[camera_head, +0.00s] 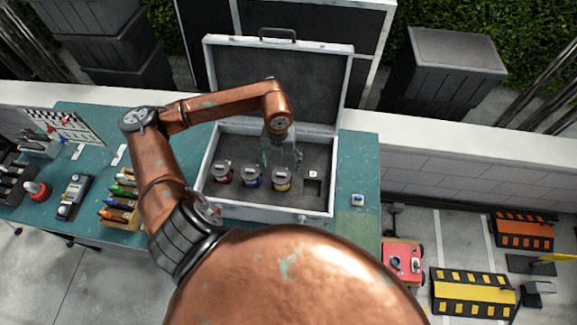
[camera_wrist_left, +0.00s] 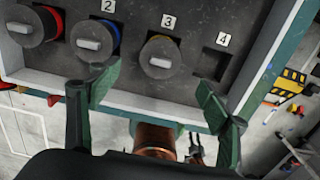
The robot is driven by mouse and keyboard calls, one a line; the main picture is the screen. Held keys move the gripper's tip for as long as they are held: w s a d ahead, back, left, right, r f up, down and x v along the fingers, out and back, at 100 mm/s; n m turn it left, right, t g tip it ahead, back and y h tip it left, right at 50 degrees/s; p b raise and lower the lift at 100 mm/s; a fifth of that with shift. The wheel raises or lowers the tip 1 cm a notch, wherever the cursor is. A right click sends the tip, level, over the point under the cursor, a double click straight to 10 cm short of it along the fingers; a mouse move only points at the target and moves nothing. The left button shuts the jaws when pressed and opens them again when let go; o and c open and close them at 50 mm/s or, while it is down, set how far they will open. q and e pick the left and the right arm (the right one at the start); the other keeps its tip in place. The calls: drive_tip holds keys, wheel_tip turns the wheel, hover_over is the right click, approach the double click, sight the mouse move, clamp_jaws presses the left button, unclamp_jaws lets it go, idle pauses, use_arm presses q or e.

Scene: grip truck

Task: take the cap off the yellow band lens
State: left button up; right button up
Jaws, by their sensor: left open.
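The yellow band lens (camera_head: 282,181) stands upright in slot 3 of the open case, and its grey cap with a raised bar is on it. It also shows in the left wrist view (camera_wrist_left: 161,57), with the cap facing me and only a little yellow showing at the edge. My left gripper (camera_head: 282,157) is over the case, just above and behind this lens in the head view. In the left wrist view its green fingers (camera_wrist_left: 156,84) are wide apart and empty, one on each side below the lens. My right gripper is not seen.
A red band lens (camera_head: 222,174) and a blue band lens (camera_head: 252,178), both capped, stand left of the yellow one. Slot 4 (camera_head: 312,186) is empty. The case wall (camera_head: 270,210) surrounds them on the teal table (camera_head: 357,180). Clamps (camera_head: 120,200) and a clapperboard (camera_head: 58,127) lie left.

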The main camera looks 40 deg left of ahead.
sight(281, 173)
use_arm(q)
drive_tip(key=shift+s+f, duration=0.65)
drive_tip(key=shift+s, duration=0.05)
drive_tip(key=shift+w+d+f+p, duration=0.1)
drive_tip(key=shift+w+f+p, duration=0.25)
drive_tip(key=shift+f+p, duration=0.25)
drive_tip(key=shift+w+f+p, duration=0.35)
drive_tip(key=shift+f+p, duration=0.1)
drive_tip(key=shift+f, duration=0.2)
wheel_tip(281, 173, down, 3)
drive_tip(key=shift+r, duration=0.15)
drive_tip(key=shift+s, duration=0.1)
drive_tip(key=shift+w, duration=0.25)
drive_tip(key=shift+c, duration=1.1)
drive_tip(key=shift+s, duration=0.2)
drive_tip(key=c, duration=0.5)
drive_tip(key=shift+w, duration=0.1)
drive_tip(key=shift+c, duration=1.1)
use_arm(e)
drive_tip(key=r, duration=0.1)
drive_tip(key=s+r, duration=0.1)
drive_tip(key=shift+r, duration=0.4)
